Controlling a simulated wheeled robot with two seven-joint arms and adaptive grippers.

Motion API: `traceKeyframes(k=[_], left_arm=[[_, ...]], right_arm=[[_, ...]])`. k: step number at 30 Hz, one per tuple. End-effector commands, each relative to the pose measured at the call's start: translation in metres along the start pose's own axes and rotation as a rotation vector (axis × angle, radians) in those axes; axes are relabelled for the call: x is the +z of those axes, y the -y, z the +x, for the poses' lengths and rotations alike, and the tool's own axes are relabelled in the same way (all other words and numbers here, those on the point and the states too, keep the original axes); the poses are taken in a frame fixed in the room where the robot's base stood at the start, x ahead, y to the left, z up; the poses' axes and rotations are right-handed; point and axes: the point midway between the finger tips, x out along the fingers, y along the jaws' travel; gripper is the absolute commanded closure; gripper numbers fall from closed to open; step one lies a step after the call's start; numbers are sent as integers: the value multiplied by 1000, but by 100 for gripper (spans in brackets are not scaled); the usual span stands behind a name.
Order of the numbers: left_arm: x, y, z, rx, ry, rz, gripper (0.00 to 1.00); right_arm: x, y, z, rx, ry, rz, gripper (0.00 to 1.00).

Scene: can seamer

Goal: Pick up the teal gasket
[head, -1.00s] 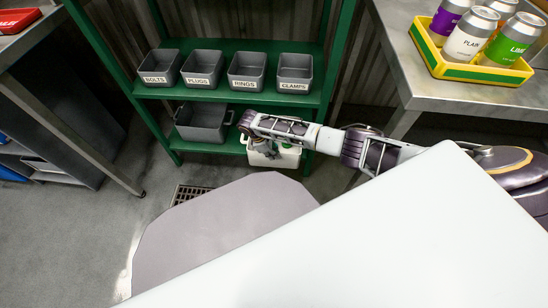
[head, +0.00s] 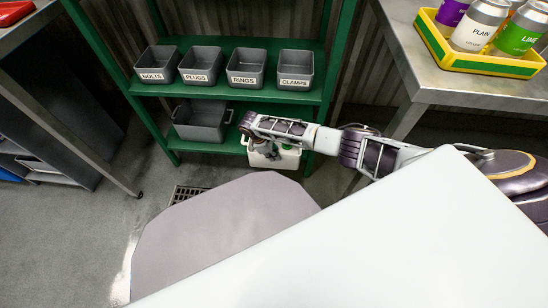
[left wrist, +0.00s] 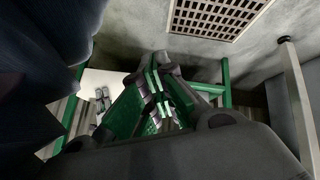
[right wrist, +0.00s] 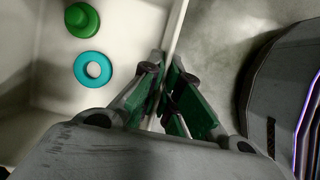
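The teal gasket (right wrist: 93,69) is a flat ring lying on the floor of a white bin (right wrist: 130,25) in the right wrist view. A green stepped part (right wrist: 82,18) lies close beside it. My right gripper (right wrist: 165,66) is narrowly open, to the right of the gasket and apart from it. The bin's rim shows between its fingertips; contact is unclear. In the head view my right gripper (head: 268,153) is over the white bin (head: 288,160), and the gasket cannot be made out. My left gripper (left wrist: 158,62) shows only in its wrist view, fingertips together, holding nothing visible.
A green shelf (head: 225,93) holds grey bins labelled BOLTS, PLUGS, RINGS (head: 246,68) and CLAMPS. A larger grey bin (head: 200,122) stands left of the white bin below. A metal table at right bears a yellow tray (head: 480,62) of cans. A floor grate (head: 185,194) lies in front.

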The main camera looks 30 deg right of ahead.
Motion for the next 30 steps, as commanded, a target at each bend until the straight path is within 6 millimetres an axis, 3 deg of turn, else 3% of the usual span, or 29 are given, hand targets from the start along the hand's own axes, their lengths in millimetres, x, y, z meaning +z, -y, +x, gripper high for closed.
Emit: traceKeyframes(k=[14, 20, 30], left_arm=[[-9, -1, 1, 3, -16, 3, 100], [-7, -2, 1, 4, -13, 0, 100], [3, -2, 0, 4, 3, -7, 100]], right_arm=[[-1, 0, 2, 1, -1, 1, 100], [-1, 0, 2, 0, 0, 0, 73], [-1, 0, 2, 0, 0, 0, 73]])
